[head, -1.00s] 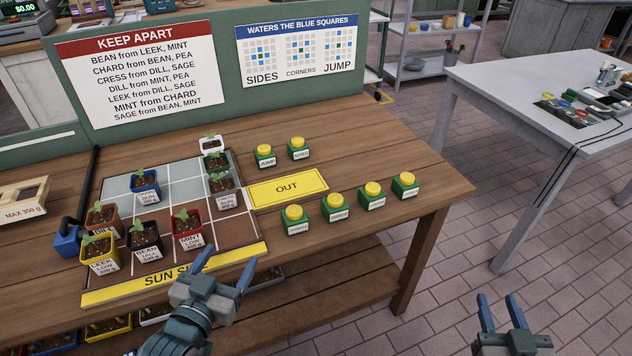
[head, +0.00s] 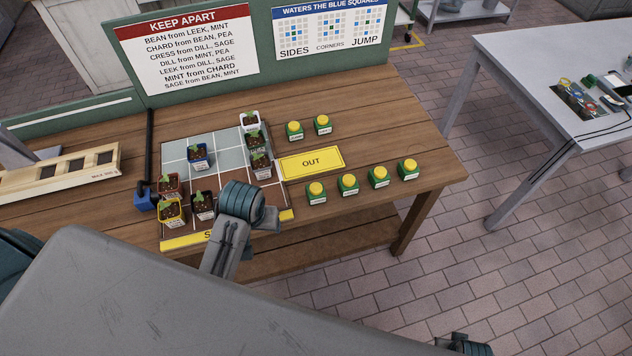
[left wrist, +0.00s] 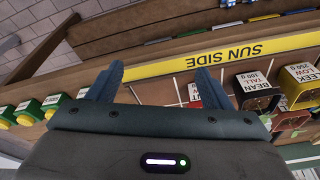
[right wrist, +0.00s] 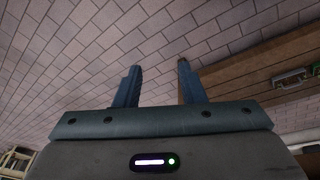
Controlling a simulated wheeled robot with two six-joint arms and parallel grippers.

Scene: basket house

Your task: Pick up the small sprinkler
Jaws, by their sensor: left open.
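The sprinklers are small green blocks with yellow tops. Two stand at the back, a left one (head: 294,131) and a right one (head: 323,125). Several stand in a front row, including the leftmost (head: 316,193) and rightmost (head: 408,170). Their labels are too small to read, so I cannot tell which is the small sprinkler. Some also show at the left of the left wrist view (left wrist: 50,106). My left gripper (left wrist: 163,85) is open and empty, near the SUN SIDE strip; my arm hides its fingers in the head view. My right gripper (right wrist: 160,85) is open and empty over the floor.
Potted seedlings (head: 200,157) stand on a tiled grid, left of the yellow OUT mat (head: 328,163). A sign board (head: 187,55) stands behind them. A wooden tray (head: 60,175) lies at left. A grey table (head: 510,60) stands at right, with open floor between.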

